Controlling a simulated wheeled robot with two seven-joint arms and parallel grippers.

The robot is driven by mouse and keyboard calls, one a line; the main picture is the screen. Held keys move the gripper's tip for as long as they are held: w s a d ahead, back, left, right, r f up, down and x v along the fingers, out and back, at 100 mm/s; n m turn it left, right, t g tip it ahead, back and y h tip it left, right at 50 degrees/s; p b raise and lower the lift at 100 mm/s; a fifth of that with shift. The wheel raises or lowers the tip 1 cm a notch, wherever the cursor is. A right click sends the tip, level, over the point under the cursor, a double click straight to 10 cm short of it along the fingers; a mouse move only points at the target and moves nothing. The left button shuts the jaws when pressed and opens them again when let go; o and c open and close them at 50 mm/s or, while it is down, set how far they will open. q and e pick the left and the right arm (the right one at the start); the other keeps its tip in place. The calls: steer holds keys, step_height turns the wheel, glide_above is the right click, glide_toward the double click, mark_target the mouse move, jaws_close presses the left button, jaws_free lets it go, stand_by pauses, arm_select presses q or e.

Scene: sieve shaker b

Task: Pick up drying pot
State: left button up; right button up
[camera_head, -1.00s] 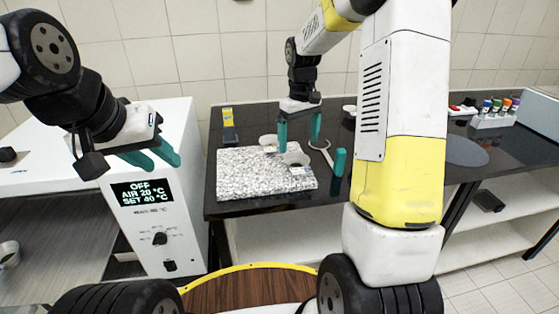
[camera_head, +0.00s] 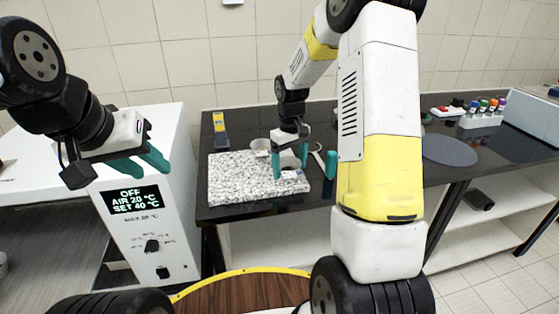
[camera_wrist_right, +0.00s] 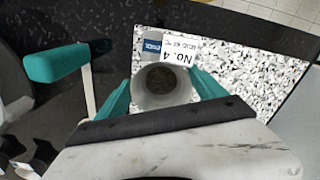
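The drying pot is a small grey metal cup with a round open mouth (camera_wrist_right: 163,86), standing by a white "No. 4" label (camera_wrist_right: 182,48) on the speckled stone slab (camera_wrist_right: 262,75). My right gripper (camera_head: 290,167) is low over the slab's right part in the head view. In the right wrist view its teal fingers are apart, one on each side of the pot, near its walls; contact is not clear. In the head view the pot is mostly hidden by the gripper. My left gripper (camera_head: 150,163) is open and empty in front of the white oven.
A pale round vessel (camera_head: 260,144) stands near the slab's back edge. A yellow-and-blue item (camera_head: 219,128) lies behind the slab.

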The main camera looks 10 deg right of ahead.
steer(key=c, duration=1)
steer(key=shift+r, duration=0.1)
